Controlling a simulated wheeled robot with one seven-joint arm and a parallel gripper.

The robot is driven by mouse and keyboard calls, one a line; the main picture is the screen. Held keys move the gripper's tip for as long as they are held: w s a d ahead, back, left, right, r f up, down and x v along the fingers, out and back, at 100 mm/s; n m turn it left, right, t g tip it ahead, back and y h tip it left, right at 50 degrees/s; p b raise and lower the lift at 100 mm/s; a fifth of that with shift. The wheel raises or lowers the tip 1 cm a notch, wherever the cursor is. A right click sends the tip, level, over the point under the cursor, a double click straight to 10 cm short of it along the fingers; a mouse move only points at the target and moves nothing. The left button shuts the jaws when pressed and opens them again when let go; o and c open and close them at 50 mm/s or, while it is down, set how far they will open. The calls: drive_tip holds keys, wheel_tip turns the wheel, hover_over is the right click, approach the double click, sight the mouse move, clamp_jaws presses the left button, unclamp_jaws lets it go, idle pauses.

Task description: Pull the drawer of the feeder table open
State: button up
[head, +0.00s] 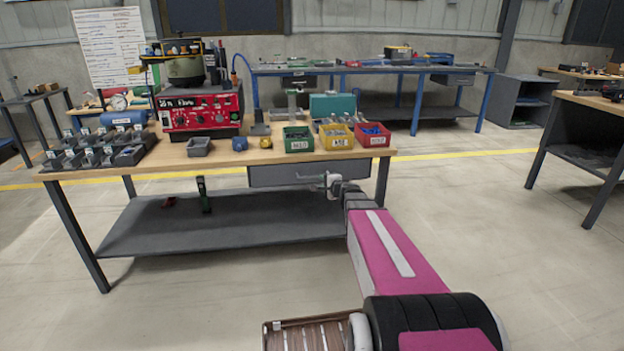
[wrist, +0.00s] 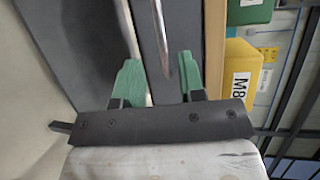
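The feeder table (head: 225,168) has a wooden top and a grey drawer (head: 280,175) under its front right part. The drawer looks shut, its front close under the table edge. My gripper (head: 333,184) is at the right part of the drawer front. In the wrist view my gripper (wrist: 160,88) has two green fingers spread apart. The metal drawer handle (wrist: 162,42) runs into the gap between them, nearer the right finger. I see no finger clearly pressing on it. The grey drawer front (wrist: 147,30) lies behind the handle. My arm hides part of the table's right end in the head view.
A green bin (head: 298,145), a yellow bin (head: 337,143) and a red bin (head: 372,141) stand on the top above the drawer. A red feeder unit (head: 200,110) stands further left. A lower shelf (head: 225,222) lies below.

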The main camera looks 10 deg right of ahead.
sight(313, 177)
drive_tip(key=x, duration=0.9)
drive_tip(key=shift+w, duration=0.15)
clamp_jaws()
